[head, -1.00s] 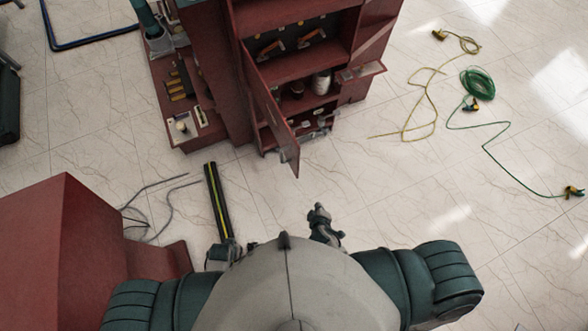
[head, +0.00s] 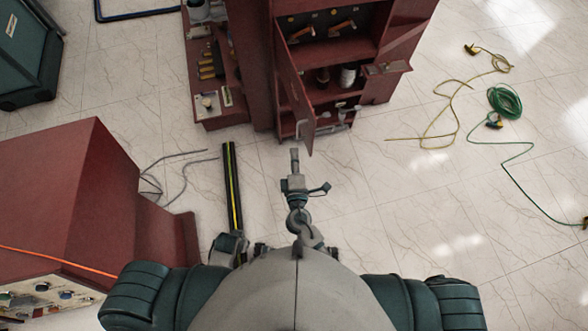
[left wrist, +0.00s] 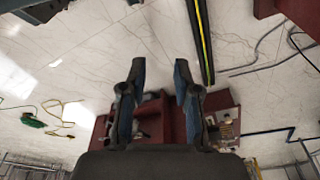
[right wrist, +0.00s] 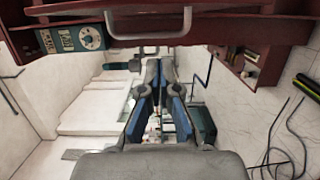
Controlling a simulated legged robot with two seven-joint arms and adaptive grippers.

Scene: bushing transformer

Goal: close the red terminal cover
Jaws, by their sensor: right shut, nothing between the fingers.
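The red terminal cover (head: 290,85) is a hinged door standing open on the red cabinet. In the right wrist view the cover (right wrist: 230,20) crosses the top, with a metal handle (right wrist: 150,30). My right gripper (head: 294,153) is shut and empty, just in front of the cover's lower free end in the head view; I cannot tell whether they touch. It also shows in the right wrist view (right wrist: 159,65). My left gripper (left wrist: 160,68) is open and empty in the left wrist view, with its fingers apart. In the head view it is partly hidden beside my body.
The cabinet's open shelves (head: 335,60) hold jars and fittings. A side shelf (head: 213,90) stands left of it. A black tube with a yellow stripe (head: 232,190) lies near my left arm. A red box (head: 70,180) is at left. Yellow (head: 455,110) and green cables (head: 505,102) lie at right.

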